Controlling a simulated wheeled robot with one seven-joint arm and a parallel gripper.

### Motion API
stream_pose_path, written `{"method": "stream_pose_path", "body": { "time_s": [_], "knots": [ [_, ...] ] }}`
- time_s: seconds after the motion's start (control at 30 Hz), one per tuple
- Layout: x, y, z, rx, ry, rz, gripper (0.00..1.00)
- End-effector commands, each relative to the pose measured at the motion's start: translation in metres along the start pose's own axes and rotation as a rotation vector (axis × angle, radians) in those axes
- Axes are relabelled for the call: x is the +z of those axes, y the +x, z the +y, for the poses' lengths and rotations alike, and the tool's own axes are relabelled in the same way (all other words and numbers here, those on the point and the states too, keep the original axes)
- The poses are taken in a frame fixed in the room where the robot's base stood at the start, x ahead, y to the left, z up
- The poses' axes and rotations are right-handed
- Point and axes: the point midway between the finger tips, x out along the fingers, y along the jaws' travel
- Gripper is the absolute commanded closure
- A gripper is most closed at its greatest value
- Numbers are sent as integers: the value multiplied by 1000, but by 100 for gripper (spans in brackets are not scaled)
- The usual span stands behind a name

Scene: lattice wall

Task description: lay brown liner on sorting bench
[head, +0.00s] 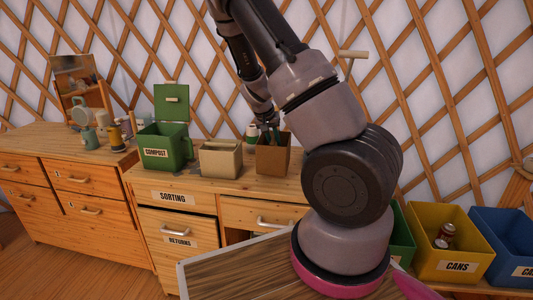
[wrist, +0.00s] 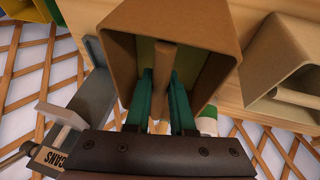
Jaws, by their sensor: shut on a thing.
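The brown liner (head: 268,163) is an open-topped brown box, upright at the right part of the sorting bench (head: 200,184). In the wrist view I look down into the liner (wrist: 208,35), which has a wooden bar across its inside. My gripper (head: 269,134) reaches down into its top from above. Its teal fingers (wrist: 161,90) are shut on that bar. I cannot tell whether the liner's base touches the bench or hangs just above it. My arm covers the bench's right end in the head view.
A beige liner (head: 220,162) stands just left, also in the wrist view (wrist: 280,115). A green compost bin (head: 163,150) with raised lid stands further left. Yellow (head: 450,257) and blue (head: 505,240) bins are at right. A grey device labelled CANS (wrist: 92,95) is close beside the liner.

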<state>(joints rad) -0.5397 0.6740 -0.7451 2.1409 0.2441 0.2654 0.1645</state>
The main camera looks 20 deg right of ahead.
Motion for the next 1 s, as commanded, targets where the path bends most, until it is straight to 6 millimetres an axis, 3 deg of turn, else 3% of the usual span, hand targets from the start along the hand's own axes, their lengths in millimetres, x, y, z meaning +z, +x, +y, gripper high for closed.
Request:
{"method": "stream_pose_path", "body": {
  "time_s": [0.37,0.7,0.73,0.8,1.0],
  "knots": [
    [15,37,-7,1,0,-1,100],
    [16,40,-8,0,0,0,100],
    [17,41,-8,0,0,0,74],
    [17,40,-8,0,0,1,48],
    [17,40,-9,0,0,0,48]
  ]
}}
